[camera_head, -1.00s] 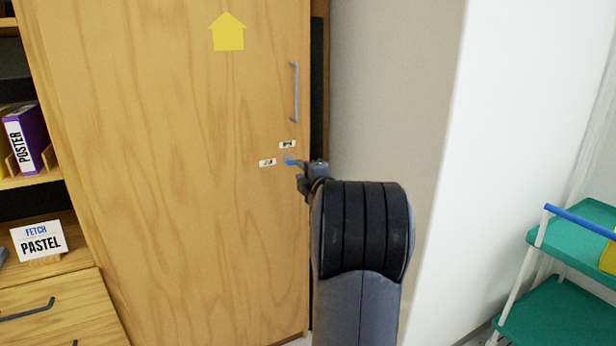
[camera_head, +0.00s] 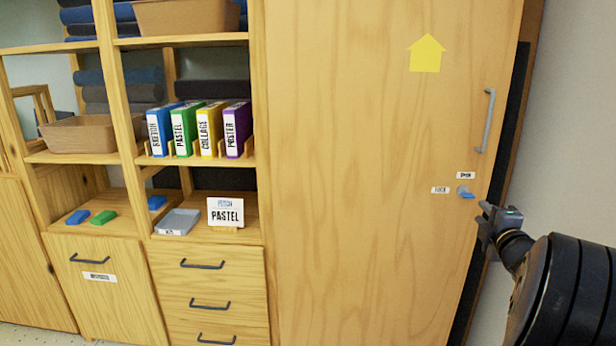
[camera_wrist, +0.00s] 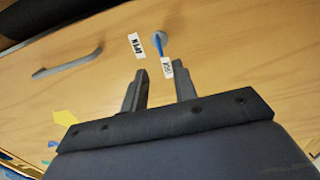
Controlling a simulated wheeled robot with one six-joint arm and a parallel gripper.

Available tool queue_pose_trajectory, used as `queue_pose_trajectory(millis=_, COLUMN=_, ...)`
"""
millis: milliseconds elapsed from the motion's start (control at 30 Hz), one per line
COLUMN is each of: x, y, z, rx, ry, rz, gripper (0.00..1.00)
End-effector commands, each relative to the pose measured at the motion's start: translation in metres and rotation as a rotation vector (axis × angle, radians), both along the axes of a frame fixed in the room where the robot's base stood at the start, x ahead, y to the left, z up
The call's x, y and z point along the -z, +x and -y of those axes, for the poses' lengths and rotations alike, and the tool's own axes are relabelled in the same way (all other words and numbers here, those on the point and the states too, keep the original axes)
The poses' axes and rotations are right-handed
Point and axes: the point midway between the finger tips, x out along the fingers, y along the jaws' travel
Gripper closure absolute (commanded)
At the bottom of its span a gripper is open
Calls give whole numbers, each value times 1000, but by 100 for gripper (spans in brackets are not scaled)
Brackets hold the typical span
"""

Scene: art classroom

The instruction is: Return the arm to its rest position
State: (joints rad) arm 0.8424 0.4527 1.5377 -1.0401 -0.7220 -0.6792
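My gripper (camera_head: 487,226) is at the right of the head view, just right of the blue door latch (camera_head: 465,192). In the wrist view my gripper (camera_wrist: 161,82) has its two fingers apart with nothing between them. The blue latch (camera_wrist: 159,42) shows beyond the fingertips, clear of them, between two small white labels. My dark arm fills the lower right of the head view and hides part of the door's edge.
The tall wooden door (camera_head: 370,200) carries a yellow arrow (camera_head: 426,54) and a grey handle (camera_head: 485,120). To its left, shelves hold several binders, a PASTEL card (camera_head: 226,212), a grey tray (camera_head: 178,222) and drawers (camera_head: 208,290). A pale wall (camera_head: 575,130) stands at the right.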

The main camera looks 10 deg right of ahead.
Motion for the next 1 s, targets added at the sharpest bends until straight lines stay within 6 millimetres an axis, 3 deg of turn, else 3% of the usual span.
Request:
queue_pose_trajectory(millis=167, x=2, y=14, z=3, rx=-2, ry=0, rz=-1, gripper=73)
queue_pose_trajectory(millis=700, x=0, y=91, z=21, rx=-2, ry=0, rz=0, gripper=73)
queue_pose_trajectory(millis=1000, x=0, y=105, z=25, rx=0, ry=0, rz=0, gripper=73)
